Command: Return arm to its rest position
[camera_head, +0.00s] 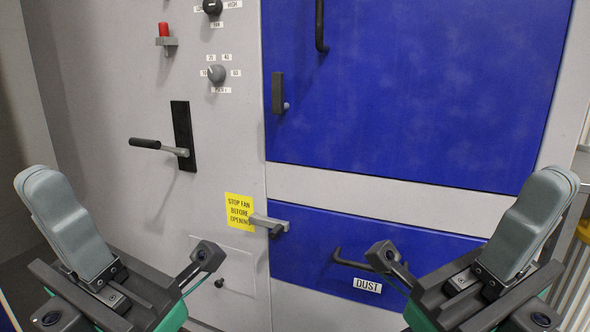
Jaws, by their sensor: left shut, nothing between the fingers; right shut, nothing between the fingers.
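My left gripper (45,185) is at the lower left, its grey fingers shut and pointing up, with nothing between them. My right gripper (556,185) is at the lower right in a near-mirrored pose, also shut and empty. Both appear in front of the grey cabinet (100,80), apart from its controls and handles. The wrists show at the bottom edge; the rest of both arms is out of view.
A black-gripped lever (150,144) juts left from a black slotted plate (181,125). Above are a red-tipped switch (164,30) and a grey knob (217,73). A blue door (420,90) sits above a blue DUST drawer (310,235), with a grey latch (270,223) beside a yellow sign (239,206).

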